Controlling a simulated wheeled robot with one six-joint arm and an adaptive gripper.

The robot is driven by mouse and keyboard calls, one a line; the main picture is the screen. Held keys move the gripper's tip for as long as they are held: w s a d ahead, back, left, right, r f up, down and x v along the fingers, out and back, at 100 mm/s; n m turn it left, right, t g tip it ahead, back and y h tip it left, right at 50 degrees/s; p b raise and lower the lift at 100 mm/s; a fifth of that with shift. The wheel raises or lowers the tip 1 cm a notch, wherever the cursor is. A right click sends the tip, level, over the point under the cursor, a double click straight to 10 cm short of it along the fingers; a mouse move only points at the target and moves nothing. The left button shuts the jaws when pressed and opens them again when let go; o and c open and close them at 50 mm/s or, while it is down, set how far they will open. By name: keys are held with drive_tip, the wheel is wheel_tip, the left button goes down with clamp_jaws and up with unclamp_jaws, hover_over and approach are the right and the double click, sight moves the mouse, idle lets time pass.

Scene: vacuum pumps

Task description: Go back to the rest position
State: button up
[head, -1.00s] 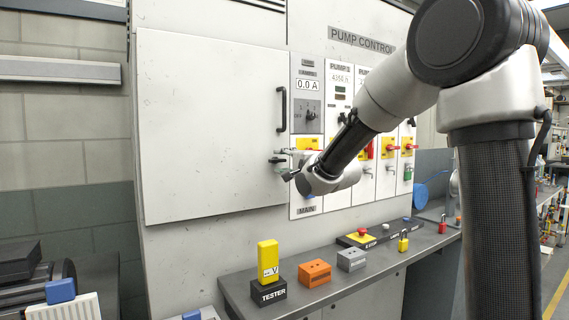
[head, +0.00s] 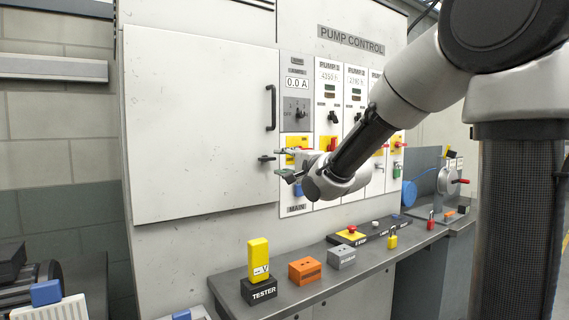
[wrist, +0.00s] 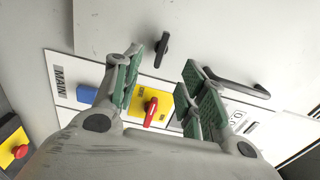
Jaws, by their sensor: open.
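My gripper (head: 284,162) is in front of the MAIN section of the pump control panel (head: 350,42), to the right of the large cabinet door. In the wrist view my gripper (wrist: 165,82) has its green-padded fingers apart with nothing between them. The red main switch handle (wrist: 151,110) on its yellow plate shows beyond the gap, apart from the fingers. In the head view the yellow plate (head: 291,142) is partly hidden by my gripper and arm.
The closed cabinet door (head: 200,120) has a black handle (head: 271,107) and a small latch (head: 266,158). Below, a grey bench (head: 300,292) carries a yellow tester (head: 258,260), an orange block (head: 305,270), a grey block (head: 341,257), an emergency stop (head: 350,233) and padlocks.

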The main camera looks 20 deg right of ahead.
drive_tip(key=s+d+f+n+g+h, duration=0.25)
drive_tip(key=s+f+n+g, duration=0.2)
drive_tip(key=f, duration=0.35)
drive_tip(key=s+d+f+n+g+h, duration=0.2)
drive_tip(key=s+d+f+n+g, duration=0.25)
drive_tip(key=f, duration=0.35)
drive_tip(key=s+d+n+g, duration=0.2)
drive_tip(key=s, duration=1.1)
drive_tip(key=s+d+n+g+h, duration=0.1)
drive_tip(key=s+d+n+g, duration=0.1)
drive_tip(key=s, duration=1.2)
drive_tip(key=shift+s+d+n, duration=0.15)
drive_tip(key=shift+d+n, duration=0.45)
drive_tip(key=shift+d, duration=0.2)
